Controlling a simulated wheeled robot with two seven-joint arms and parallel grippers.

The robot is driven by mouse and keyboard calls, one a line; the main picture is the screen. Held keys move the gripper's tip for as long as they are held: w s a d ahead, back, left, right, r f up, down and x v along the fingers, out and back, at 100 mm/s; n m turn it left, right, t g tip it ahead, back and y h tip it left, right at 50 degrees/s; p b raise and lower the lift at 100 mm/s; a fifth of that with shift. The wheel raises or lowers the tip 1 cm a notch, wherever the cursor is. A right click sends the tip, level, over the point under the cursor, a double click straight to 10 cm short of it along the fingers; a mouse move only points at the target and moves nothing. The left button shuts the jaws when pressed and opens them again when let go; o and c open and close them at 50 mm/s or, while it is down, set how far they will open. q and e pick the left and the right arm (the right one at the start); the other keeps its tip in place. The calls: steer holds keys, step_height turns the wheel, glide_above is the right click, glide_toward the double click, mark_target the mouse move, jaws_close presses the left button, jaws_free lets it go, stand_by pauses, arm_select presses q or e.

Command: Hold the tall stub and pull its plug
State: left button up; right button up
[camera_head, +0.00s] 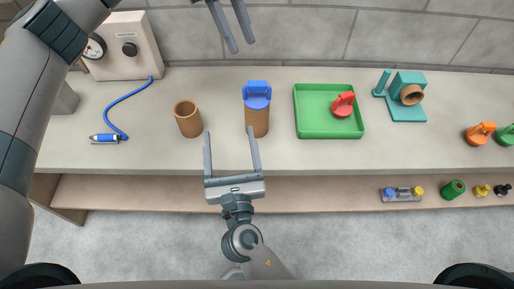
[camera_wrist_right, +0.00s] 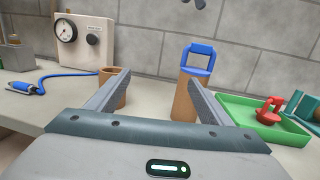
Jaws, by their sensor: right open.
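The tall stub (camera_head: 257,120) is a brown upright cylinder on the bench, with a blue plug (camera_head: 257,94) with a loop handle seated in its top. The stub (camera_wrist_right: 184,100) and plug (camera_wrist_right: 199,58) also show in the right wrist view, beyond the fingers. My right gripper (camera_head: 229,131) is open and empty in front of the bench, its right finger close before the stub; contact cannot be told. My left gripper (camera_head: 241,48) is above and behind the plug, with a gap between its fingers and nothing in it.
A shorter open brown stub (camera_head: 188,119) stands left of the tall one. A green tray (camera_head: 312,130) with a red plug (camera_head: 343,104) is at the right. A blue hose (camera_head: 124,98) runs from a gauge box (camera_head: 122,62). A teal fixture (camera_head: 407,104) stands farther right. A lower shelf (camera_head: 320,190) holds small parts.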

mark_target(257, 98)
steer(key=d+f+h, duration=0.1)
steer(key=d, duration=0.1)
steer(key=d+f+m+h, duration=0.1)
steer(key=d, duration=0.1)
steer(key=d+f+h, duration=0.1)
steer(key=d, duration=0.1)
steer(key=shift+s+d+m+g, duration=0.3)
steer(key=shift+s+m+g, duration=0.05)
steer(key=shift+m+g, duration=0.05)
steer(key=shift+w, duration=0.15)
steer(key=w, duration=1.7)
steer(key=shift+w, duration=0.1)
steer(key=c, duration=1.2)
